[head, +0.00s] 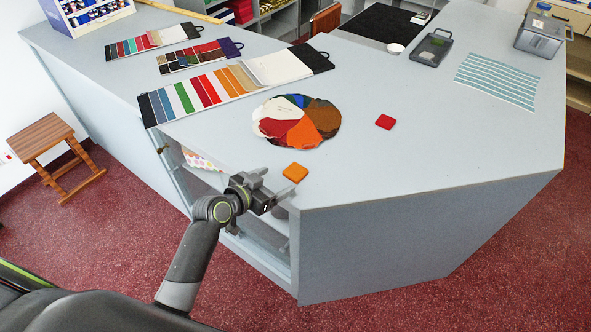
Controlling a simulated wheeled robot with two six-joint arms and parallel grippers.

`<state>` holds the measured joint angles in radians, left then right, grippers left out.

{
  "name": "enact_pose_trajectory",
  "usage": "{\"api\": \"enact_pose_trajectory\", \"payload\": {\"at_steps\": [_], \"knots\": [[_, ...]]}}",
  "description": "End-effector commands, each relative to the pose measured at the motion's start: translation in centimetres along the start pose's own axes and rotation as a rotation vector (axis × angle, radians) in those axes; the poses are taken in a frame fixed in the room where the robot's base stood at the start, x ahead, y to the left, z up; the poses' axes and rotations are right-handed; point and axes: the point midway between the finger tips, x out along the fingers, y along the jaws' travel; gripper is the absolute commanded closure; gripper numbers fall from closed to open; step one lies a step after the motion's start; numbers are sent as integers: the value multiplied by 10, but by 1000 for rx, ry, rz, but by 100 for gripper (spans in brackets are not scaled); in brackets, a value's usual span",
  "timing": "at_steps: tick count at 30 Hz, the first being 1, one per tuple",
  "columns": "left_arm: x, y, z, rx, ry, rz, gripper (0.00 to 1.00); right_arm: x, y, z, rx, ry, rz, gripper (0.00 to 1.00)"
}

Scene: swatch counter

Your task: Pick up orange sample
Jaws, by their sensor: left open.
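A small square orange sample (295,172) lies flat on the grey counter (430,150), close to its near left edge. My left gripper (274,184) is open at that edge, just left of and nearer than the orange sample. Its fingers point towards the sample, with a small gap between them in the picture. Nothing shows between the fingers. A similar red sample (385,122) lies farther back and to the right. My right gripper is not in view.
A round multicoloured swatch (297,121) lies just behind the orange sample. Striped swatch cards (215,88) lie at the back left. A grey clipboard-like item (432,47), a teal striped sheet (497,80) and a grey box (541,36) are at the back right. The counter's right front is clear.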

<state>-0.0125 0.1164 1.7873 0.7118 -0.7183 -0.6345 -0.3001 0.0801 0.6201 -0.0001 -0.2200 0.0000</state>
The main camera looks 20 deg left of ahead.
Motion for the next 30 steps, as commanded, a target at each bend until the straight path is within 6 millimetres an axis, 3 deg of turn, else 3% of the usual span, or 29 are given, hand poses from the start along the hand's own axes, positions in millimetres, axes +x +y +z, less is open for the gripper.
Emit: {"api": "enact_pose_trajectory", "payload": {"at_steps": [7,18,29,30], "knots": [[12,1,-1,-2,-1,1,25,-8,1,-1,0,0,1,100],[50,4,2,-2,0,1,25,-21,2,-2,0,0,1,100],[55,4,3,-1,1,0,25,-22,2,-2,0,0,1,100],[55,4,3,-1,1,0,30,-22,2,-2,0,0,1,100]]}}
